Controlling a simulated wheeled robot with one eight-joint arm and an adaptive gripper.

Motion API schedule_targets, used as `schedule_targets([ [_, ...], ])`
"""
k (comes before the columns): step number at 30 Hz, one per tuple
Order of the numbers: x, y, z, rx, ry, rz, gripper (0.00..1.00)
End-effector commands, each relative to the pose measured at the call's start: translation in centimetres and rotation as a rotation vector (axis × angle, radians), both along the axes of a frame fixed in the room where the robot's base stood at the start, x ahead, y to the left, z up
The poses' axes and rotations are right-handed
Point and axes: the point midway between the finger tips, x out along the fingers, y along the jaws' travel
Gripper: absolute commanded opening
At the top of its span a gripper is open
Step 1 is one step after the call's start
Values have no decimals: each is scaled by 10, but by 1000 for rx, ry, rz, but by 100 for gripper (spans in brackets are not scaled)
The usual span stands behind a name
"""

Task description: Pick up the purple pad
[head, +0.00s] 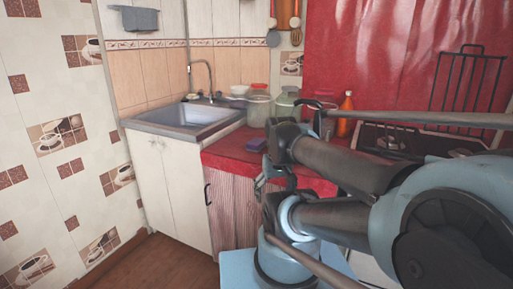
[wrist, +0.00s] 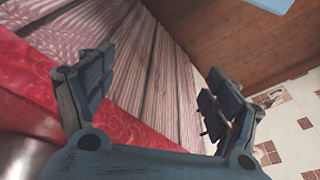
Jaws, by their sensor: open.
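The purple pad (head: 256,145) lies on the red counter (head: 228,160) in the head view, near the counter's front edge and just right of the sink. My gripper (head: 262,181) is in front of the counter's front edge, lower in the picture than the pad and apart from it. In the wrist view my gripper (wrist: 158,95) is open, with its two fingers wide apart and nothing between them. The wrist view shows the striped curtain and the red cloth edge, and the pad is not in it.
A metal sink (head: 185,117) with a faucet is left of the pad. Jars (head: 259,108) and an orange bottle (head: 345,113) stand behind it. A stove (head: 400,142) is at the right, partly hidden by my arm.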

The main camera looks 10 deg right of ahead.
Motion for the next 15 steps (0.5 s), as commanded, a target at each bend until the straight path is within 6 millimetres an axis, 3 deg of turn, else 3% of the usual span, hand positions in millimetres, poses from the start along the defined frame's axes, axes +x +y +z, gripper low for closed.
schedule_targets([
  [5, 16, 1, 25, 8, 12, -40, 75],
  [15, 88, 1, 101, 32, 59, -195, 75],
])
